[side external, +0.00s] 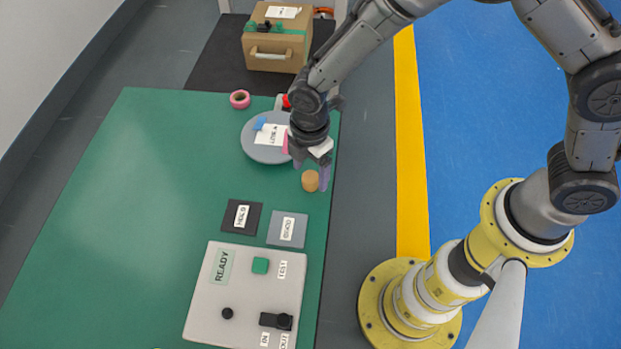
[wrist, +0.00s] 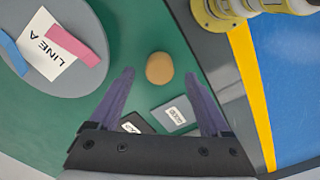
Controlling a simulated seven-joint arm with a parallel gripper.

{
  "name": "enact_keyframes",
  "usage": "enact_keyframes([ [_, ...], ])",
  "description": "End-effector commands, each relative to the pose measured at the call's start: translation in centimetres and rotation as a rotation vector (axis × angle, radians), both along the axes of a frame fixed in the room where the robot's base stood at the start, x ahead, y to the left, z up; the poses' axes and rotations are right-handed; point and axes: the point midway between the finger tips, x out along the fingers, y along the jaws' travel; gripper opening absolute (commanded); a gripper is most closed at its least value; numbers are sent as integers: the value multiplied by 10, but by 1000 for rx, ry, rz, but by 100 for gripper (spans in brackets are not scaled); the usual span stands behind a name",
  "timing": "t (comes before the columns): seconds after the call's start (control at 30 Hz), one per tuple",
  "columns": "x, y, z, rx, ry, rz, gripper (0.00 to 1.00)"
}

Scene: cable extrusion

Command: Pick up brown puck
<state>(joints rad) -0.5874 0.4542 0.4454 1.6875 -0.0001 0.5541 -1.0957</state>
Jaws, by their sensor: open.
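The brown puck (side external: 310,181) is a small tan cylinder on the green table, near its right edge in the side external view. In the wrist view the puck (wrist: 160,68) lies ahead of the fingertips, roughly between the lines of the two fingers. My gripper (side external: 311,173) points down just above and around the puck's spot, with its purple fingers apart. In the wrist view my gripper (wrist: 165,82) is open and nothing is held between the fingers. I cannot tell the exact height of the fingertips above the puck.
A round grey plate (side external: 254,146) with a LINE A paper and blue and pink strips is behind my gripper. A dark square (side external: 232,226), a grey square (side external: 275,238) and a control panel (side external: 205,300) lie in front. A pink tape roll (side external: 240,99) is further back. The table's left side is clear.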

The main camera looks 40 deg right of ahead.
Motion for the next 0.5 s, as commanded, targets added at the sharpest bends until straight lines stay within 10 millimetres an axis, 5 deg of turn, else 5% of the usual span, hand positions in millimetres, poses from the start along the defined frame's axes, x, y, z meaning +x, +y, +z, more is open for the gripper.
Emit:
enact_keyframes([
  [0.2,1,-2,-28,-1,2,1,81],
  [0.5,1,-2,-32,0,0,0,81],
])
